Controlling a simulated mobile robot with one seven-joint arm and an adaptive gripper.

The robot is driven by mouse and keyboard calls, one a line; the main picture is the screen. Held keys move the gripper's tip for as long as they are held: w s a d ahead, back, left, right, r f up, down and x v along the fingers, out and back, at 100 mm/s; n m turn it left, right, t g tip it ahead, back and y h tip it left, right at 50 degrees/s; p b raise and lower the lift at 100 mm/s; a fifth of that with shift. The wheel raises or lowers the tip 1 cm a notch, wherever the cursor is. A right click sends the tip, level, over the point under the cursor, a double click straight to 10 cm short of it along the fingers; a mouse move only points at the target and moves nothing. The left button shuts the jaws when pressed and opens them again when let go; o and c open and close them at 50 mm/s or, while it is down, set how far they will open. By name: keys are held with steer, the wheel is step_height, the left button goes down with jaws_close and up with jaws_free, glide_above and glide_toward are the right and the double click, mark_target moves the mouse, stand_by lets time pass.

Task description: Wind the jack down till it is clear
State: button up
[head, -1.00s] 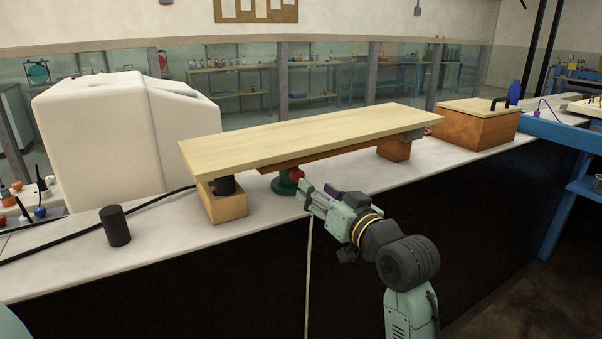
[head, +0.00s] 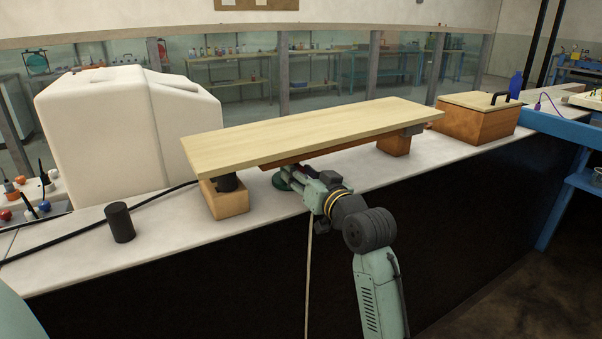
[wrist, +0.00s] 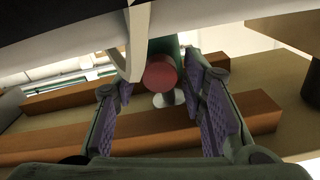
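The jack stands under the wooden board (head: 310,128), its green base (head: 281,181) partly hidden by my gripper in the head view. In the wrist view its red knob (wrist: 160,73) faces me, with the green body (wrist: 165,46) behind it and a pale round part beside it. My gripper (wrist: 157,80) is open, its purple-padded fingers on either side of the knob with gaps showing. In the head view my gripper (head: 298,184) reaches in at the board's front edge. Whether the jack's top touches the board is hidden.
Wooden blocks hold the board at the left (head: 226,203) and right (head: 394,144); a black cylinder sits in the left one. Another black cylinder (head: 119,222) stands on the bench. A cable (head: 70,242) runs at the left. A lidded wooden box (head: 478,119) stands right.

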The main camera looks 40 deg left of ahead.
jaws_close()
steer(key=shift+f+n+b, duration=0.1)
steer(key=shift+n+b, duration=0.3)
steer(key=shift+b, duration=0.15)
steer(key=shift+f+n+b, duration=0.1)
steer(key=shift+n+b, duration=2.75)
steer(key=shift+n, duration=0.45)
steer(key=shift+r, duration=0.2)
steer(key=shift+o, duration=1.3)
jaws_free()
